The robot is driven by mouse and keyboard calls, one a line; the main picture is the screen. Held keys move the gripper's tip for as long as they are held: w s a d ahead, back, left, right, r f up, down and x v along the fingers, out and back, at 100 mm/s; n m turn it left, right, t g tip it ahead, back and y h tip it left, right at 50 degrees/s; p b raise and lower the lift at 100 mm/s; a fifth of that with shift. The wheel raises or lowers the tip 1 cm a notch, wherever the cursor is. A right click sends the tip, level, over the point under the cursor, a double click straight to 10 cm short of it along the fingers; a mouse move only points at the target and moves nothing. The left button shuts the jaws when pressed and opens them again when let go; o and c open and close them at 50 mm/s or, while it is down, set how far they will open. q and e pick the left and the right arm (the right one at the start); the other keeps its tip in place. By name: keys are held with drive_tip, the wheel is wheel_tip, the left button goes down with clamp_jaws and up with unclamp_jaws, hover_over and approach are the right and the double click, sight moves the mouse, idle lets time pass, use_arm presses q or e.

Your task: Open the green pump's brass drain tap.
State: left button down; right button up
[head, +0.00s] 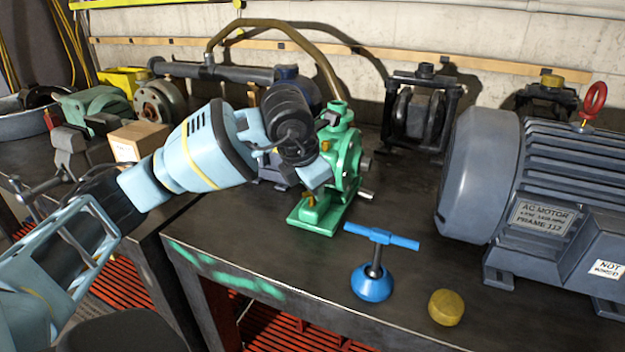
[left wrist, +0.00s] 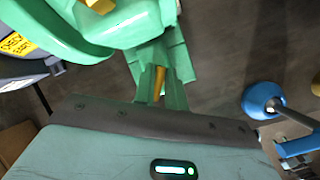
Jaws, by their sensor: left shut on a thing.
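The green pump (head: 345,160) stands on its flat green foot on the dark bench, near the middle of the head view. Its brass drain tap (head: 309,201) shows low on the near side, partly covered by my left gripper (head: 316,182). In the left wrist view, the brass tap (left wrist: 159,82) sits between the fingers of my left gripper (left wrist: 161,75), which is shut on it. The pump's green body (left wrist: 125,25) fills the top of that view. How far the tap is turned cannot be told. My right gripper is not in view.
A blue T-handled tool (head: 372,283) and a brass cap (head: 446,307) stand on the bench front. A large grey motor (head: 540,190) fills the right. A cardboard box (head: 138,141) sits left, behind my left arm. Bench between pump and motor is clear.

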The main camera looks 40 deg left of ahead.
use_arm(q)
drive_tip(key=shift+w+r+n+y+p, duration=0.1)
drive_tip(key=shift+r+n+y+p, duration=0.25)
drive_tip(key=shift+n, duration=0.55)
drive_tip(key=n+y+p, duration=0.1)
drive_tip(key=n, duration=0.2)
drive_tip(key=shift+a+f+g+p, duration=0.1)
drive_tip(key=shift+f+g+p, duration=0.05)
drive_tip(key=shift+g+p, duration=0.25)
drive_tip(key=shift+f+n+y+p, duration=0.1)
drive_tip(key=shift+n+y+p, duration=0.3)
drive_tip(key=shift+n, duration=0.4)
drive_tip(key=shift+f, duration=0.1)
drive_tip(key=c, duration=1.5)
unclamp_jaws()
drive_tip(key=shift+a, duration=0.1)
